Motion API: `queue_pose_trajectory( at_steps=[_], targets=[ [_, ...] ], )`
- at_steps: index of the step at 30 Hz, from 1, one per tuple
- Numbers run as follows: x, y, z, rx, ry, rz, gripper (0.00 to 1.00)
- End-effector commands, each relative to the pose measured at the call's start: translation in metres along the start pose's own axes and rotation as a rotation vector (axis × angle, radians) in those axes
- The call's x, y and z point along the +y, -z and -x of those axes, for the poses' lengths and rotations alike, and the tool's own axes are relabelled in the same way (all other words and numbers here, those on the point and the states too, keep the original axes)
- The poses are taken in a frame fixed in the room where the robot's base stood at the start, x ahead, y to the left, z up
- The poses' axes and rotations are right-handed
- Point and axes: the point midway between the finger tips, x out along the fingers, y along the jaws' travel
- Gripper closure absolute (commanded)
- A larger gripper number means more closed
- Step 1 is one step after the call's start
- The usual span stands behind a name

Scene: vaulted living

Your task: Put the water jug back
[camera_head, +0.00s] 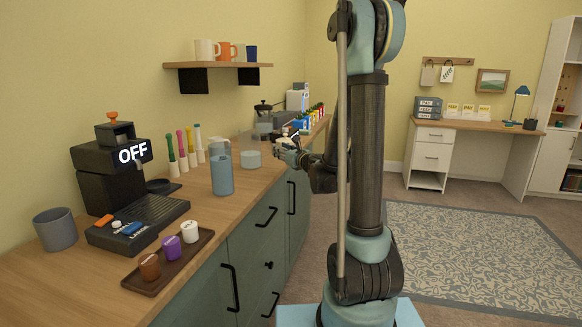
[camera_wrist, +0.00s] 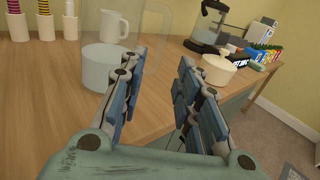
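The water jug (camera_head: 250,159) is clear, with pale water in its lower part. It stands upright on the wooden counter, left of my gripper (camera_head: 289,149). In the wrist view, the jug (camera_wrist: 103,70) is at upper left, partly behind the left finger, with its clear handle toward the right. My gripper (camera_wrist: 157,75) is open, its two fingers apart with bare counter showing between them. It looks empty. I cannot tell whether the left finger touches the jug.
A tall translucent blue container (camera_head: 222,174) stands nearer on the counter (camera_head: 208,205), beside a black coffee machine (camera_head: 110,165). A white lidded pot (camera_wrist: 219,70) and a glass press (camera_wrist: 208,28) stand beyond. A white pitcher (camera_wrist: 114,25) is behind the jug.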

Motion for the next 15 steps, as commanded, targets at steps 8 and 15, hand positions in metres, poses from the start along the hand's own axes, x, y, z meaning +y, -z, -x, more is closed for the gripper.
queue_pose_trajectory(
  at_steps=[8,15],
  targets=[
    [0.032,-0.006,0.034,0.083,-0.112,0.364,0.7],
    [0.067,0.007,0.085,0.193,-0.291,0.815,0.7]
  ],
)
